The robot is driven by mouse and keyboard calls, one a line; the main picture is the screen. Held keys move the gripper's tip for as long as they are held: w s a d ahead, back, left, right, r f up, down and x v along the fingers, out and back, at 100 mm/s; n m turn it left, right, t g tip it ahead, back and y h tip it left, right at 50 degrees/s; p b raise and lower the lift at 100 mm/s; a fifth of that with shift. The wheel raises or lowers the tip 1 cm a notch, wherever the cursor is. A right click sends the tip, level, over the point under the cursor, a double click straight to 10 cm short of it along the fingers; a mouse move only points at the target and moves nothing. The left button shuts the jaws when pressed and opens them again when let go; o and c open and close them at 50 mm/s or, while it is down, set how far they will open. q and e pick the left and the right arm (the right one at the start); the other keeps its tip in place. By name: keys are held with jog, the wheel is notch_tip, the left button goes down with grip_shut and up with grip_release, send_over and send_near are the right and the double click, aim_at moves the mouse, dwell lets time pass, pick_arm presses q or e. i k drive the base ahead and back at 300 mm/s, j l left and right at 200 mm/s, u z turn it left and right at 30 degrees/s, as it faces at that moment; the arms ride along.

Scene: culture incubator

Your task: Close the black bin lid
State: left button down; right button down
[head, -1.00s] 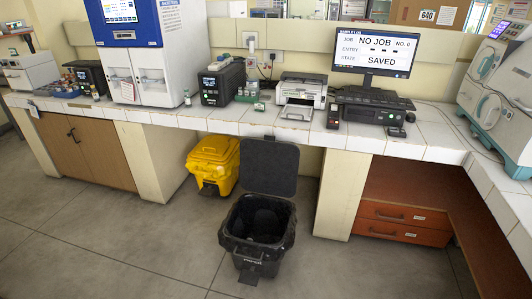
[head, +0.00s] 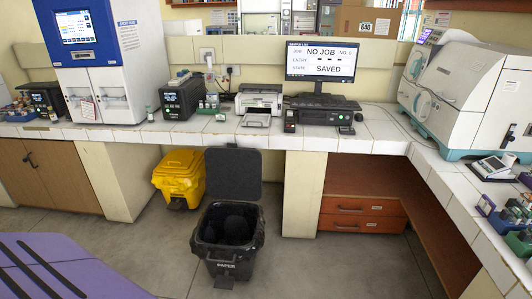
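The black bin (head: 228,238) stands on the floor in front of the bench, a little left of the picture's middle. Its black lid (head: 233,172) is open and stands upright at the bin's back edge, with its flat face toward me. The inside of the bin is dark, with a black liner around the rim. A pedal-like tab (head: 224,282) sticks out low at the front. Neither of my grippers shows in the head view.
A yellow bin (head: 180,177) with a closed lid stands behind and left of the black bin. A tiled bench (head: 270,138) runs behind, close to the raised lid. A purple surface (head: 65,270) fills the lower left corner. Open floor (head: 330,270) lies right of the bin.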

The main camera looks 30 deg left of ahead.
aim_at(233, 173)
jog(key=i+j+z, duration=0.1)
jog(key=j+z, duration=0.45)
jog(key=j, duration=0.15)
jog(key=i+j, duration=0.1)
jog(key=j, duration=1.1)
jog(key=i+j, duration=0.1)
jog(key=j, duration=1.15)
jog(key=i+j, duration=0.1)
jog(key=j, duration=1.1)
jog(key=i+j, duration=0.1)
jog(key=j, duration=1.15)
